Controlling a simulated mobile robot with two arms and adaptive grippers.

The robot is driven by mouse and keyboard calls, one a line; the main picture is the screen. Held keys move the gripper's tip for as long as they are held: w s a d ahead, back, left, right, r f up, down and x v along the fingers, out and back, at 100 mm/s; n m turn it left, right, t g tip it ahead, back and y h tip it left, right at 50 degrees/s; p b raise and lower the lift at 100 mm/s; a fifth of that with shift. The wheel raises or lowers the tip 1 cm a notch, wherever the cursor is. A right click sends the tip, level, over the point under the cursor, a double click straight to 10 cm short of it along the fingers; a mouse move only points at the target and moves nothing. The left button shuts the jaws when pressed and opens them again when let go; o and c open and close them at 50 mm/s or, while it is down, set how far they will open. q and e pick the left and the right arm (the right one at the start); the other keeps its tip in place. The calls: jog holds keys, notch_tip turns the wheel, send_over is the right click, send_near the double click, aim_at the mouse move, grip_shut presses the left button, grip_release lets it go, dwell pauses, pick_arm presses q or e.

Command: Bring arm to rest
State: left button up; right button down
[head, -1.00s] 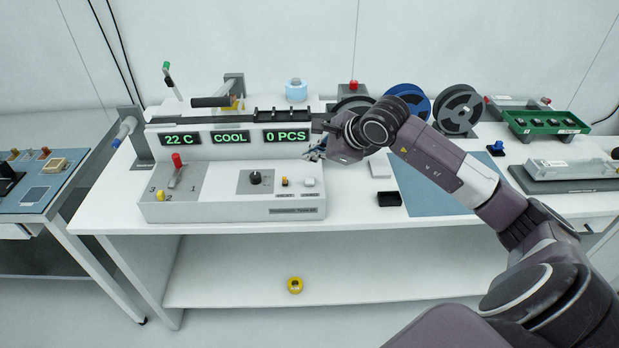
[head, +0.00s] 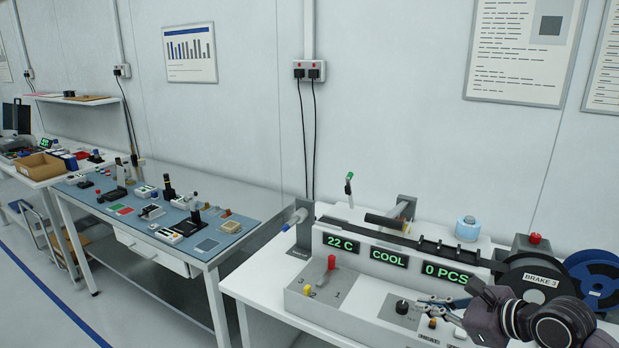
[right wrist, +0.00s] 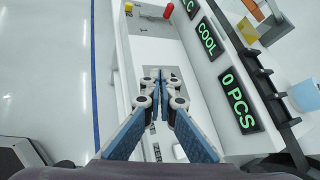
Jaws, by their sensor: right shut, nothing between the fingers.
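My right gripper (head: 424,301) is at the lower right of the head view, in front of the white test handler (head: 345,297), below its "0 PCS" display (head: 447,276). Its fingers are closed together with nothing between them. In the right wrist view the blue-padded fingers (right wrist: 158,78) meet over the handler's front control panel. The black knob (head: 402,307) shows just left of the fingertips in the head view; whether they touch anything is unclear. My left gripper is in neither view.
The handler has a red-handled lever (head: 331,263) and a yellow knob (head: 307,290). A black reel marked "BRAKE 3" (head: 541,278) and a blue reel (head: 597,284) stand behind my right arm. A blue-topped bench (head: 205,246) stands left, past a floor gap.

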jog(key=s+a+r+m+t+y, duration=0.3)
jog(key=a+r+m+t+y, duration=0.3)
jog(key=a+r+m, duration=0.4)
jog(key=s+d+r+m+t+h, duration=0.15)
jog(key=d+m+t+h, duration=0.55)
jog(key=m, duration=0.7)
jog(key=s+d+f+m+g+h, duration=0.3)
jog(key=f+m+g+h, duration=0.2)
jog(key=f+m, duration=0.3)
jog(key=s+d+f+m+g+h, duration=0.3)
jog(key=d+f+m+g+h, duration=0.1)
jog(key=f+m, duration=0.4)
jog(key=s+a+f+m+g+y, duration=0.2)
jog(key=s+a+f+g, duration=0.3)
jog(key=s+f, duration=0.45)
jog(key=s+a+f+m+g+y, duration=0.2)
jog(key=s+a+f+g, duration=0.3)
jog(key=s+f, duration=0.45)
jog(key=s+f+g, duration=0.1)
jog(key=s+f, duration=0.1)
jog(key=f, duration=1)
jog(key=s+f+g, duration=0.1)
jog(key=s+f, duration=0.2)
jog(key=f, duration=0.9)
jog(key=s+d+f+g, duration=0.1)
jog(key=s+d+f, duration=0.1)
jog(key=s+f, duration=1.4)
jog(key=shift+s+f, duration=0.35)
jog(key=shift+f, duration=0.05)
